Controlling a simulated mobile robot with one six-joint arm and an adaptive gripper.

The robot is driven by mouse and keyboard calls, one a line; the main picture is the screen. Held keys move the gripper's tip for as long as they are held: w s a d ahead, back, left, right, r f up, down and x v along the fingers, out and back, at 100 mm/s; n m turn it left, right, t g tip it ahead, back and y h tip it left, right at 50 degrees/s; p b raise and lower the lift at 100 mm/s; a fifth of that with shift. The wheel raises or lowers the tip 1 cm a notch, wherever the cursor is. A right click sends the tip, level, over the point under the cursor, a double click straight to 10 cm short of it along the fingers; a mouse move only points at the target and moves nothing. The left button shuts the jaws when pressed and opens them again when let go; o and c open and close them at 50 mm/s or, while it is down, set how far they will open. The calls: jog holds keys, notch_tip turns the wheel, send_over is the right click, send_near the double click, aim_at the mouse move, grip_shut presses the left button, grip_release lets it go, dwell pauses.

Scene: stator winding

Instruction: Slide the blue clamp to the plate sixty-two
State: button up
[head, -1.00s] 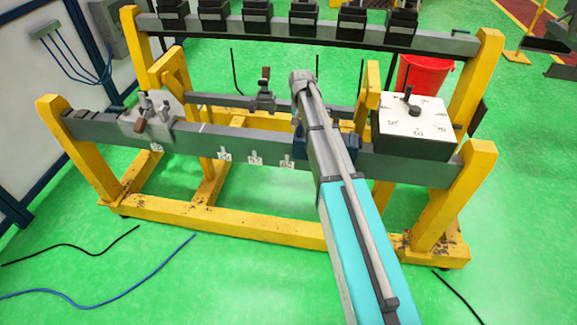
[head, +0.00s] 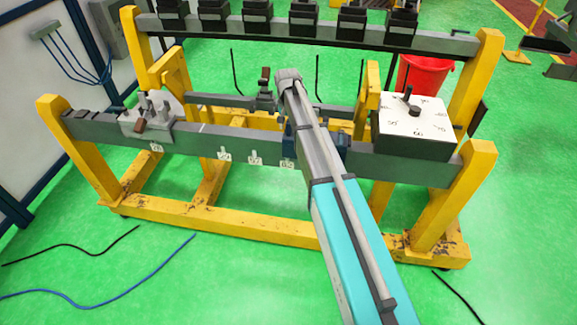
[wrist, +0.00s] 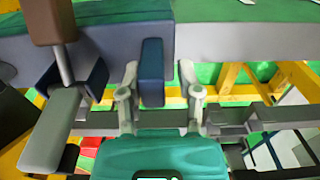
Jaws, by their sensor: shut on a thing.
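The blue clamp (head: 337,148) sits on the grey front rail (head: 225,137), partly hidden by my arm in the head view. In the wrist view, an upright blue tab (wrist: 152,72) of it stands between my two fingers. My gripper (wrist: 158,95) is shut on the clamp; the left finger is nearer the tab and some gap shows at the right. Small white number plates hang on the rail's front face, one (head: 287,163) just below and left of the clamp, others (head: 255,160) further left. Their digits are too small to read surely.
The rail between the grey and blue clamps looks clear. A yellow frame (head: 230,222) carries the rails. A red bucket (head: 425,75) stands behind.

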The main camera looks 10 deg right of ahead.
jog(key=shift+w+a, duration=0.45)
jog(key=shift+a, duration=0.85)
jog(key=shift+w+a, duration=0.45)
jog(key=shift+a, duration=0.85)
jog(key=shift+w+a, duration=0.45)
jog(key=shift+a, duration=0.85)
jog(key=shift+w+a, duration=0.15)
jog(key=shift+a, duration=0.35)
jog(key=shift+d, duration=0.35)
jog(key=shift+o, duration=0.3)
jog(key=shift+o, duration=1.1)
jog(key=shift+r, duration=0.1)
notch_tip(320, 180, up, 10)
jog(key=p, duration=1)
